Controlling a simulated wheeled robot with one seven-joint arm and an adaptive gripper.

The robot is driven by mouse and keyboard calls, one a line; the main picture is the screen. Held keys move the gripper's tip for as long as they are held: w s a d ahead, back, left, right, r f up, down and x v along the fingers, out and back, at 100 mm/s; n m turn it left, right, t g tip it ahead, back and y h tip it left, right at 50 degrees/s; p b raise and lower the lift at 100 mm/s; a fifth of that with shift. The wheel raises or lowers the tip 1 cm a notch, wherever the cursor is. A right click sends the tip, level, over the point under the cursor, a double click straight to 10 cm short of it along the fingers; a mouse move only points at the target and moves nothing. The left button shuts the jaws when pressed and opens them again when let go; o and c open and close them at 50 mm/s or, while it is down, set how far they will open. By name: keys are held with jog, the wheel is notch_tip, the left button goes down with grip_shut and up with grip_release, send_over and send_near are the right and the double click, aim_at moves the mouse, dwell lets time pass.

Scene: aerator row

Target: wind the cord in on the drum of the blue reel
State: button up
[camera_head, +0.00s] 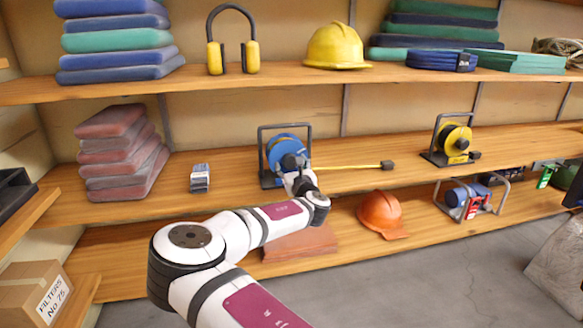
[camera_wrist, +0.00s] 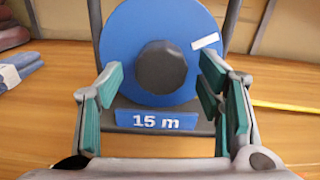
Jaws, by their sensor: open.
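The blue reel (camera_head: 285,141) stands on the middle shelf in a dark frame. In the wrist view its blue drum (camera_wrist: 125,45) faces me, with a dark round hub (camera_wrist: 160,67) and a white piece (camera_wrist: 204,41) near its upper right edge. A plate below reads "15 m". A yellow cord (camera_head: 345,167) runs out to the right along the shelf and ends in a dark plug (camera_head: 387,166). My gripper (camera_wrist: 160,90) is open in front of the drum, its green-padded fingers apart on either side of the hub. I cannot tell whether they touch the drum.
A yellow reel (camera_head: 455,138) stands further right on the same shelf. A small blue-and-white stack (camera_head: 200,178) lies to the left, beside folded pink cloths (camera_head: 118,155). An orange helmet (camera_head: 381,213) sits on the shelf below. The shelf above holds a yellow helmet (camera_head: 337,46) and earmuffs (camera_head: 232,52).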

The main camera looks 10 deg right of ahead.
jog(key=c, duration=1.2)
jog(key=shift+o, duration=0.3)
